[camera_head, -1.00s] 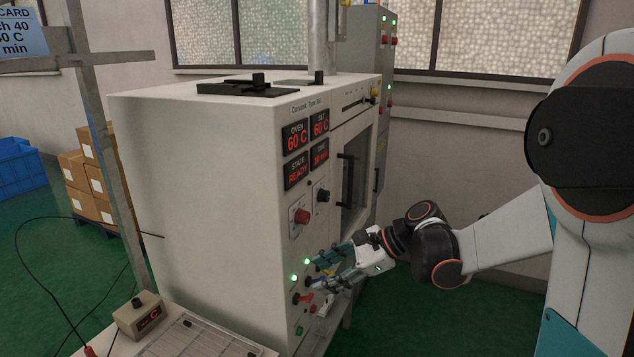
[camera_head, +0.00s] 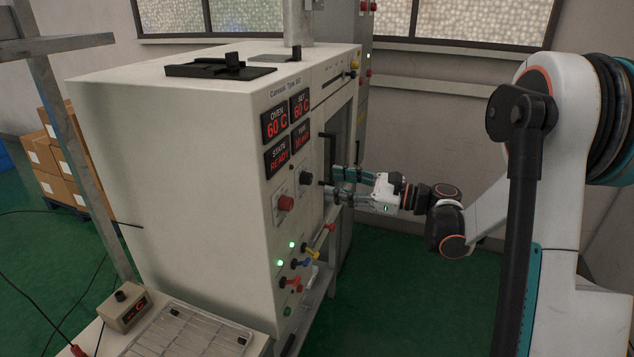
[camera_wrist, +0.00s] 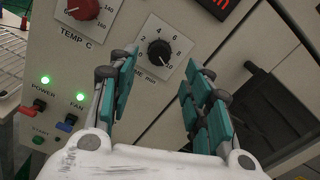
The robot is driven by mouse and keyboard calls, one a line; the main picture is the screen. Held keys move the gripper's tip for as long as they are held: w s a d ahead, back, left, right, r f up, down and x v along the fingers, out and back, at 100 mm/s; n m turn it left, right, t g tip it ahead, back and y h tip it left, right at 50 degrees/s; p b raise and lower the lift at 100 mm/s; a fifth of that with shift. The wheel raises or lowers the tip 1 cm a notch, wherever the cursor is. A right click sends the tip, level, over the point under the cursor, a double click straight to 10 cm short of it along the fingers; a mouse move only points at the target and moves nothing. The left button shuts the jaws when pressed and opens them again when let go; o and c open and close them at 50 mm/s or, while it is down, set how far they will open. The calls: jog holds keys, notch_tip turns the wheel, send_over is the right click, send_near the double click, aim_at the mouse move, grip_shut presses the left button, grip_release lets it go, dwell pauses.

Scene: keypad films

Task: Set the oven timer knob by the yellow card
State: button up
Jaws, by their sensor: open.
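The timer knob (camera_wrist: 160,52) is black on a white dial plate (camera_wrist: 172,37) marked TIME min, with numbers around it. In the head view the knob (camera_head: 306,178) is on the oven's (camera_head: 170,180) front, right of the red temperature knob (camera_head: 286,202). My gripper (camera_wrist: 164,88) is open, its teal fingers apart, with the knob ahead of the gap and nothing between them. In the head view my gripper (camera_head: 335,180) is beside the knob, close to the door handle. The timer display (camera_head: 302,137) is too small to read surely. No yellow card is in view.
The dark door handle (camera_wrist: 265,105) stands out right of my fingers. The POWER switch (camera_wrist: 38,105) and FAN switch (camera_wrist: 68,122) are lower left, with green lamps lit. A wire tray (camera_head: 190,333) and a small box (camera_head: 125,308) are on the table in front.

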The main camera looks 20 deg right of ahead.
aim_at(311, 179)
jog(key=x, duration=0.6)
jog(key=shift+a+b, duration=0.1)
jog(key=shift+b, duration=0.25)
jog(key=c, duration=1.1)
